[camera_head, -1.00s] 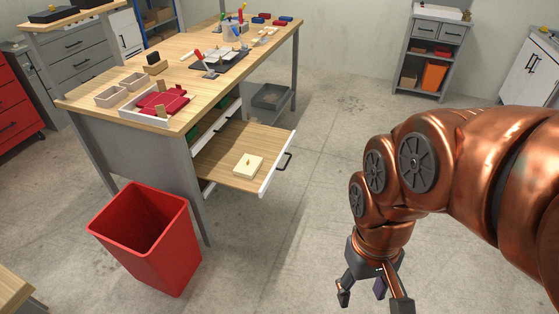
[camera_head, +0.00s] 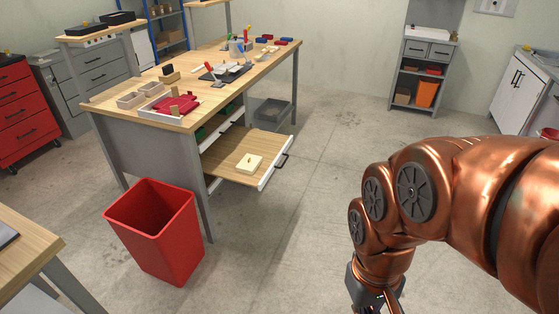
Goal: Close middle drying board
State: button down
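A wooden drying board (camera_head: 233,152) with a white front edge and a dark handle (camera_head: 281,160) is pulled out from under the workbench (camera_head: 150,125). A small pale block (camera_head: 249,163) lies on it. Another white-fronted board or drawer (camera_head: 225,128) shows behind it, partly hidden under the benchtop. My gripper (camera_head: 378,308) is at the bottom edge of the picture, well to the right of the board and touching nothing visible. Its fingertips are cut off by the frame.
A red bin (camera_head: 157,230) stands on the floor in front of the bench's near leg. Another wooden table (camera_head: 25,245) is at the lower left. The floor (camera_head: 310,170) between the board and my arm is clear. Trays and tools lie on the benchtop.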

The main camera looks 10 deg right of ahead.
aim_at(221, 159)
jog(key=u, duration=0.45)
jog(key=i, duration=1.65)
jog(key=z, duration=0.1)
